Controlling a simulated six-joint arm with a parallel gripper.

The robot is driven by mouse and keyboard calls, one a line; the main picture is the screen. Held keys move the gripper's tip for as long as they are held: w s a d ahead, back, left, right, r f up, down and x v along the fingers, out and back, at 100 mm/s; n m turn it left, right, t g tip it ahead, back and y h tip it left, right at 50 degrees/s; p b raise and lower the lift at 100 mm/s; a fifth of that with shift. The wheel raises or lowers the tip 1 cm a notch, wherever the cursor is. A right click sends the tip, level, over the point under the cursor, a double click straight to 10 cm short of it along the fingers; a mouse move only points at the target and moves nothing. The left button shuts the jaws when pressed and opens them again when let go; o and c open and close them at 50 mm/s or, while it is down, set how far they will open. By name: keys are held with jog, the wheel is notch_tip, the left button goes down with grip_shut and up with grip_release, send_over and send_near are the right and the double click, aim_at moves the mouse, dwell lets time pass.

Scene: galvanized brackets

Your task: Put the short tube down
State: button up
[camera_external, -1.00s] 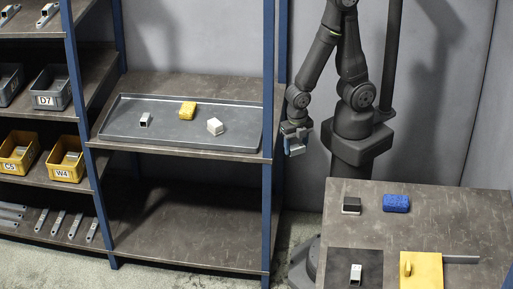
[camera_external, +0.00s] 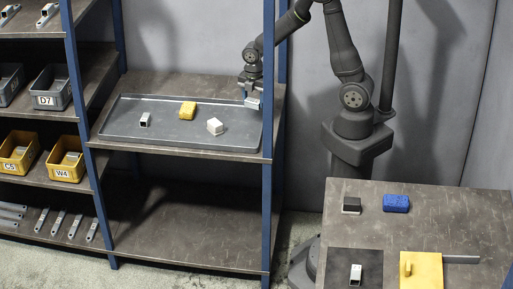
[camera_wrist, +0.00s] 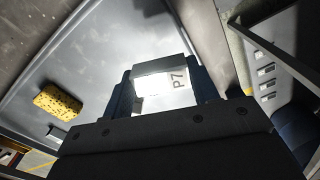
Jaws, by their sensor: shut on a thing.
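My gripper (camera_external: 251,91) is over the right end of the grey metal tray (camera_external: 120,134), beside the blue shelf post. It is shut on a short grey tube (camera_external: 252,103), which also shows between the fingers in the wrist view (camera_wrist: 157,69). Another small tube-like grey piece (camera_external: 145,120) lies on the tray's left part.
A yellow sponge (camera_external: 188,110) and a white block (camera_external: 215,126) sit on the tray. The tray has bare room between them and its right end. Blue posts (camera_external: 268,190) frame the shelf. A table (camera_external: 460,220) stands at right with several items.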

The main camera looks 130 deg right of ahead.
jog(key=s+d+r+m, duration=0.2)
jog(key=d+m, duration=0.1)
jog(key=d, duration=0.3)
jog(key=s+d+r+m, duration=0.2)
jog(key=s+d, duration=0.1)
jog(key=d, duration=0.3)
send_over(222, 113)
notch_tip(222, 113, down, 7)
jog(key=shift+f, duration=2.05)
jog(key=o, duration=0.6)
jog(key=shift+f, duration=0.15)
jog(key=shift+c, duration=0.2)
jog(key=o, duration=0.4)
jog(key=shift+o, duration=0.2)
